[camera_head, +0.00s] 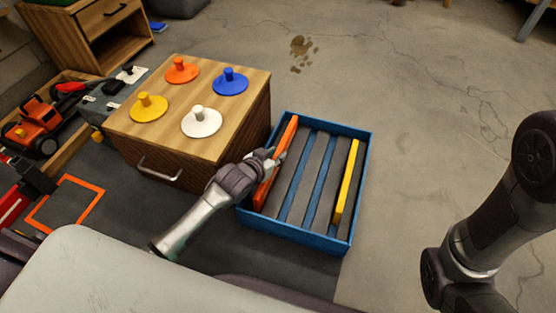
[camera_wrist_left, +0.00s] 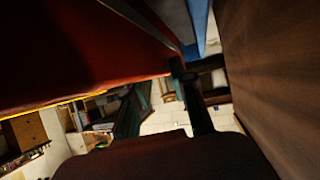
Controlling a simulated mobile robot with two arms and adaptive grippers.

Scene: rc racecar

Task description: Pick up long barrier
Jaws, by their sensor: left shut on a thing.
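An orange long barrier (camera_head: 287,137) stands on edge along the left side of a blue tray (camera_head: 364,190). My left gripper (camera_head: 273,160) reaches in from the left over the tray's left wall and is shut on the orange barrier near its middle. In the left wrist view the orange barrier (camera_wrist_left: 80,50) fills the upper left, very close to the camera. A yellow long barrier (camera_head: 347,183) stands on edge at the tray's right side. I cannot tell whether the orange barrier touches the tray floor. My right gripper is not in view.
A wooden cabinet (camera_head: 215,145) with orange, blue, yellow and white pegged discs on top stands directly left of the tray. An orange square outline (camera_head: 62,205) marks the dark mat. Open floor lies right of the tray.

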